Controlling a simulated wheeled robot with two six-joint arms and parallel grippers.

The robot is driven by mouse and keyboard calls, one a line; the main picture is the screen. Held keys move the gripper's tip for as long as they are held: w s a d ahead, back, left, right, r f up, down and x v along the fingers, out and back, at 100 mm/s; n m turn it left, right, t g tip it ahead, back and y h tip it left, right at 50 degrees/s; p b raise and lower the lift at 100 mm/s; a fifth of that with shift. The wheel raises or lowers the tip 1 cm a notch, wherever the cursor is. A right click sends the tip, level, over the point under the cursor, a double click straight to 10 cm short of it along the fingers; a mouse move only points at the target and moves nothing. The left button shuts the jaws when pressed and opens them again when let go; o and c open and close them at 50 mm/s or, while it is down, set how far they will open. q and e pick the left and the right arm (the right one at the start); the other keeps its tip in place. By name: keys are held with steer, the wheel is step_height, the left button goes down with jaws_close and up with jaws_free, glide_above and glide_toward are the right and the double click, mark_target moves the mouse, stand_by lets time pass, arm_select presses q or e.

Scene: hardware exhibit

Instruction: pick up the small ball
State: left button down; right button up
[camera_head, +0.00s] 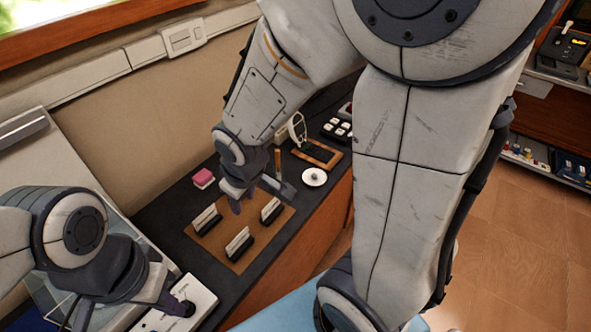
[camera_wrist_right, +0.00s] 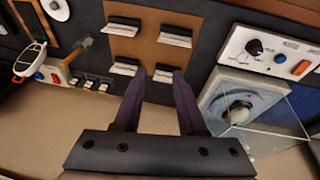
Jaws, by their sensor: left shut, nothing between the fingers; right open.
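I cannot make out a small ball for certain in either view. In the right wrist view, a pale round thing (camera_wrist_right: 240,112) sits at a grey-blue unit with clear panels at the right; I cannot tell whether it is a ball. My right gripper (camera_head: 260,198) is open and empty above the brown mat (camera_head: 262,241) on the dark counter. Its two fingers also show in the right wrist view (camera_wrist_right: 160,80), apart, just below the black holders. My left gripper (camera_head: 172,299) is shut and empty at the lower left, by a white control box (camera_head: 203,301).
Several black holders with white cards (camera_head: 238,243) stand on the mat. A pink-topped block (camera_head: 203,178), a white disc (camera_head: 314,177) and a keypad (camera_head: 337,129) are on the counter. The wall runs behind. Shelves (camera_head: 560,140) stand at the far right.

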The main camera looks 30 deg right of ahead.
steer(key=w+d+f+m+t+b, duration=0.1)
steer(key=w+d+f+t, duration=0.1)
steer(key=d+f, duration=0.3)
steer(key=w+d+f+m+t+b, duration=0.1)
steer(key=d+f, duration=0.4)
steer(key=d, duration=0.6)
steer(key=w+d+f+m+t+b, duration=0.1)
steer(key=w+d+f+t+b, duration=0.1)
steer(key=d+f, duration=0.4)
steer(key=shift+w+d+t, duration=0.15)
steer(key=shift+w+d, duration=0.25)
steer(key=shift+d, duration=0.4)
steer(key=shift+w+d+t, duration=0.15)
steer(key=shift+w+d, duration=0.25)
steer(key=shift+d, duration=0.35)
steer(key=s+d+f+m+t+b, duration=0.1)
steer(key=s+d+f+m+t, duration=0.15)
steer(key=s+d, duration=0.2)
glide_toward(316, 177)
steer(key=x, duration=0.3)
steer(key=shift+n+t, duration=0.25)
steer(key=p+x, duration=0.1)
steer(key=x, duration=0.3)
steer(key=shift+a, duration=0.1)
steer(key=shift+w+f, duration=0.35)
steer(key=shift+w, duration=0.15)
jaws_close()
